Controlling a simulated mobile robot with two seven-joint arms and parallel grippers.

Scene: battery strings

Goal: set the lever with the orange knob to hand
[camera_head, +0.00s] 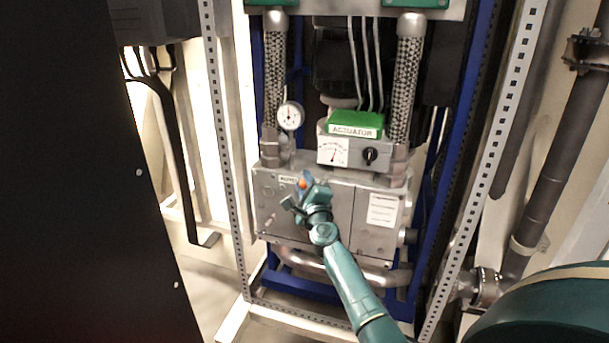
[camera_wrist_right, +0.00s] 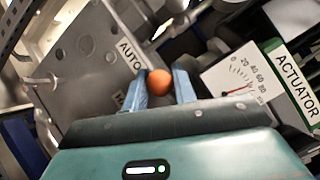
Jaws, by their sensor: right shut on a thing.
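The orange knob (camera_head: 303,184) of the lever shows at the upper left of the grey actuator box in the head view. In the right wrist view the orange knob (camera_wrist_right: 159,82) sits between the two blue fingers. My right gripper (camera_wrist_right: 160,86) is shut on the knob; in the head view the gripper (camera_head: 305,186) reaches the box from below. A plate with the word AUTO (camera_wrist_right: 130,56) is just left of the knob; other lettering below it is partly hidden by a finger. The lever's shaft is hidden. My left gripper is not in view.
Above the box sit a green ACTUATOR cover (camera_head: 355,124), a dial with a black selector (camera_head: 370,155) and a round gauge (camera_head: 290,115). Perforated posts (camera_head: 226,140) flank the unit. A large dark panel (camera_head: 80,200) fills the left side.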

